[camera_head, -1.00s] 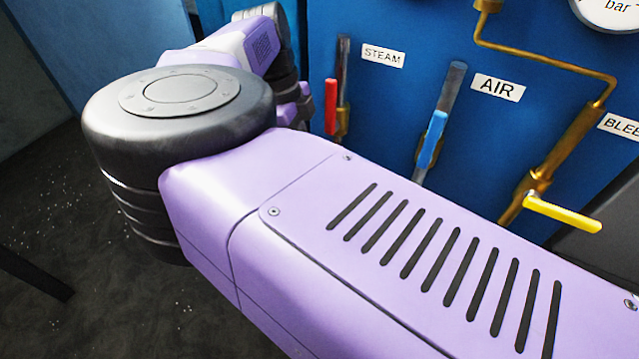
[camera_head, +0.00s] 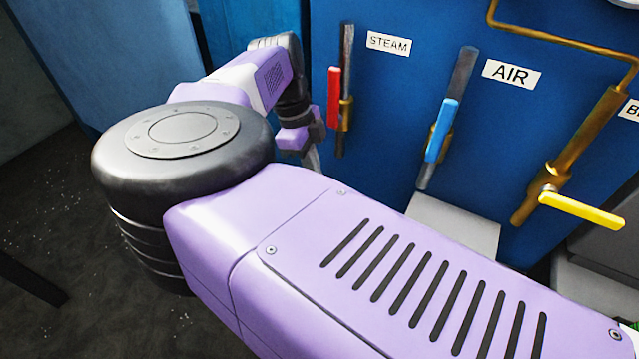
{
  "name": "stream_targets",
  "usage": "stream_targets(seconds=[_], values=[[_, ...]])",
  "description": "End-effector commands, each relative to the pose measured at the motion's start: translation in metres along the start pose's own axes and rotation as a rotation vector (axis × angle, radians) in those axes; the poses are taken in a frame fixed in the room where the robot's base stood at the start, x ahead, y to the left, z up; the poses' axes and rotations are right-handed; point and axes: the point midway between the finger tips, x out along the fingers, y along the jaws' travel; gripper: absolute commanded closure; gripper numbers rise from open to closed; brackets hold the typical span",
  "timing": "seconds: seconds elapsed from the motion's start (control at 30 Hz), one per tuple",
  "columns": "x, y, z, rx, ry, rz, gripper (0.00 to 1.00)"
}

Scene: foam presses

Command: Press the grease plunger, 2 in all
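I cannot see a grease plunger in this view. My arm's purple and black links fill the middle and lower part of the picture. The arm's far end, with a dark wrist and a small grey part that seems to belong to my gripper (camera_head: 312,158), is just left of the red-handled lever. The fingertips are mostly hidden behind my arm, so I cannot tell whether it is open or what it touches.
A blue panel (camera_head: 395,110) carries a red-handled STEAM lever (camera_head: 334,98), a blue-handled AIR lever (camera_head: 442,130) and a yellow-handled valve (camera_head: 582,211) on a brass pipe (camera_head: 590,128). A light grey block (camera_head: 455,224) stands below the AIR lever. Dark floor lies open at left.

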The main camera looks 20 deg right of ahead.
Motion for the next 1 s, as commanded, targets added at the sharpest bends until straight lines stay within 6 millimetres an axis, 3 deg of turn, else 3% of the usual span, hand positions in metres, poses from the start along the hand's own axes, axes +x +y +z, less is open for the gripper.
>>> stream_targets(seconds=[0.27,0.67,0.87,1.0], values=[[0.005,0.000,0.001,0.000,0.001,0.000,1.00],[0.046,0.000,0.011,0.001,0.002,0.001,1.00],[0.042,0.000,0.012,0.000,0.001,0.001,1.00],[0.033,0.000,0.026,-0.004,-0.002,0.001,1.00]])
